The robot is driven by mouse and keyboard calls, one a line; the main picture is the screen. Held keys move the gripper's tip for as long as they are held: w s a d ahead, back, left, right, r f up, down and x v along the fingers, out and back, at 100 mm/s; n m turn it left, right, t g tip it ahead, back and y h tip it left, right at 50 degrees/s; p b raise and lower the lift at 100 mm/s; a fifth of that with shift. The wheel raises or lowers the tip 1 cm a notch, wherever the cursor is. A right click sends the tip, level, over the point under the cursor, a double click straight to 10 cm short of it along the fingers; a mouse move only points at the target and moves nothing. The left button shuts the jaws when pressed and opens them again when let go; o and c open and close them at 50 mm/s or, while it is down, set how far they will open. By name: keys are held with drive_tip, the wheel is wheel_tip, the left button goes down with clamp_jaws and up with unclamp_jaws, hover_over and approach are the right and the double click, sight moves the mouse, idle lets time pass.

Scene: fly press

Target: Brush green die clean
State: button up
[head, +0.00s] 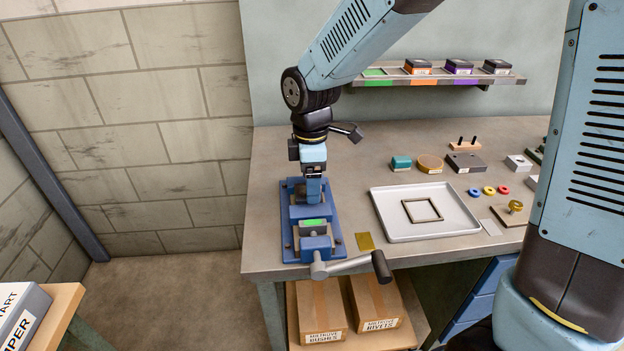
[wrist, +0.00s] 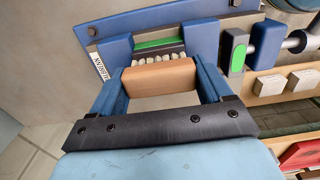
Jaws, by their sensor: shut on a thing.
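The green die (head: 314,224), grey with a green top, sits clamped in the blue vise (head: 333,232) at the bench's left front. In the wrist view the die (wrist: 237,52) stands right of my fingers, beside a blue jaw (wrist: 265,45). My gripper (head: 313,197) points down over the rear of the vise, behind the die. In the wrist view my gripper (wrist: 160,88) is shut on a brush (wrist: 160,76) with a wooden block and pale bristles. A green strip (wrist: 158,45) shows beyond the bristles; I cannot tell what it belongs to. The bristles appear apart from the die.
The vise handle (head: 350,265) juts past the bench front. A white tray (head: 455,226) with a square frame (head: 422,210) lies to the right, near a brass plate (head: 365,241). A shelf (head: 430,80) at the back holds several colour-marked blocks; its green place is empty.

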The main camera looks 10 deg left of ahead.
sight(297, 191)
drive_tip(key=shift+s+a, duration=0.15)
drive_tip(key=shift+a, duration=0.6)
drive_tip(key=shift+s+a, duration=0.15)
drive_tip(key=shift+a, duration=0.6)
drive_tip(key=shift+a+r, duration=0.1)
wheel_tip(297, 191, up, 8)
